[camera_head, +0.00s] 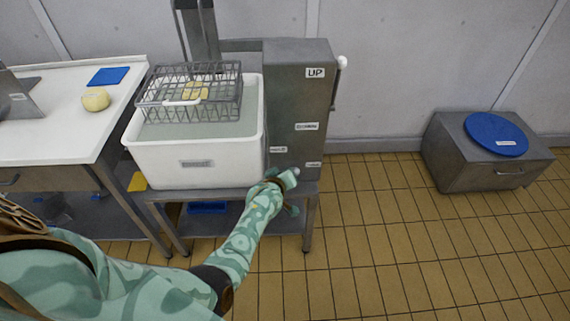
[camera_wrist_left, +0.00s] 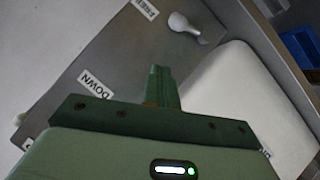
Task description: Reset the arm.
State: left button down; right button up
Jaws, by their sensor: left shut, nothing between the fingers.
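My left arm reaches in from the lower left of the head view. Its gripper (camera_head: 286,181) is at the lower front of a grey metal machine (camera_head: 300,100), beside a white tub (camera_head: 195,160). In the left wrist view the gripper fingers (camera_wrist_left: 160,88) are shut and empty. A white-knobbed lever (camera_head: 342,62) stands at the machine's right side, near an UP label (camera_head: 315,72). My right gripper is not in view.
A wire basket (camera_head: 190,92) hangs over the water-filled tub, holding yellowish pieces. A white counter (camera_head: 60,115) at left carries a blue cloth (camera_head: 108,76) and a round yellow item (camera_head: 95,99). A metal box (camera_head: 480,160) with a blue lid stands right. The tiled floor between is clear.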

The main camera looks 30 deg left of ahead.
pick_arm(q)
jog(key=shift+v, duration=0.8)
jog(key=s+d+f+m+g+h, duration=0.1)
jog(key=s+d+f+m+g, duration=0.15)
jog(key=s+f, duration=0.5)
jog(key=s+d+f+m+g+h, duration=0.1)
jog(key=s+d+f+m, duration=0.1)
jog(key=s+f+m, duration=0.35)
jog(key=s+d+f+m+g+h, duration=0.1)
jog(key=s+d+f+m+g, duration=0.1)
jog(key=s+f, duration=0.7)
jog(key=s+a+f+m+g, duration=0.1)
jog(key=s+f+g, duration=0.2)
jog(key=s, duration=1.4)
jog(key=s+a+f+m+g, duration=0.1)
jog(key=s+f+m+g, duration=0.1)
jog(key=s, duration=1.6)
jog(key=shift+a+f+m+g, duration=0.25)
jog(key=shift+f+m+g, duration=0.1)
jog(key=shift+g, duration=0.3)
